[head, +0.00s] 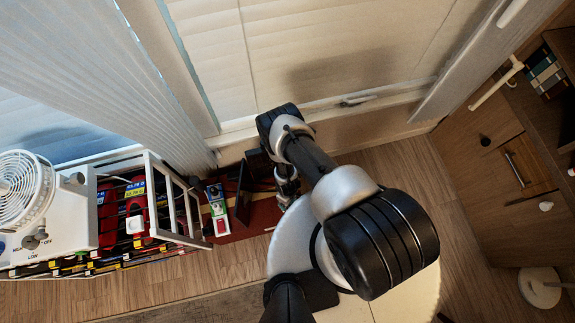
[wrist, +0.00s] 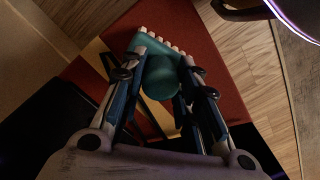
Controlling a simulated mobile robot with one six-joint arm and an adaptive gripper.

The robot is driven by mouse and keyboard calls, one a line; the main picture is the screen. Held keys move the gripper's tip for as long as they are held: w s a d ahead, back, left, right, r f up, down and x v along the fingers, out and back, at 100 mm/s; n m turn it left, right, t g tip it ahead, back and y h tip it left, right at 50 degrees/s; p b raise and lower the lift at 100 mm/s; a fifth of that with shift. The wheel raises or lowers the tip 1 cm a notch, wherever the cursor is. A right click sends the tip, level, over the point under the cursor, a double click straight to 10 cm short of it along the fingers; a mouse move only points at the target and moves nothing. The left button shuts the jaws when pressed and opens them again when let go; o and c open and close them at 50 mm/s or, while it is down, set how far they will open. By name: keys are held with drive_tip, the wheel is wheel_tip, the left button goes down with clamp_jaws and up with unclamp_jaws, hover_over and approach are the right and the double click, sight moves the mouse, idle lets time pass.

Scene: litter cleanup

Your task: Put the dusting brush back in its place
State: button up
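The dusting brush shows in the wrist view as a teal body (wrist: 163,78) with a row of pale bristles along its far edge. My gripper (wrist: 163,68) has a finger along each side of the teal body and appears shut on it. The brush is over or close to a red surface (wrist: 215,45); I cannot tell whether it touches. In the head view, my gripper (head: 287,185) points down beside the red surface (head: 262,218), partly hidden by my arm. I cannot make out the brush there.
A white rack (head: 172,200) with red items and a white fan (head: 20,190) stand at the left. A small coloured box (head: 217,210) is beside the rack. A window with blinds (head: 320,50) is behind. Wooden drawers (head: 500,165) are at the right. Wooden floor (head: 400,165) is clear before them.

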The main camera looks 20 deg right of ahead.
drive_tip(key=o, duration=0.4)
drive_tip(key=shift+r, duration=0.15)
wheel_tip(320, 180, up, 12)
drive_tip(key=p, duration=0.5)
drive_tip(key=s+d+p, duration=0.2)
drive_tip(key=s, duration=0.7)
drive_tip(key=shift+s+p, duration=0.35)
drive_tip(key=shift+s, duration=0.05)
drive_tip(key=shift+s, duration=0.1)
idle(0.4)
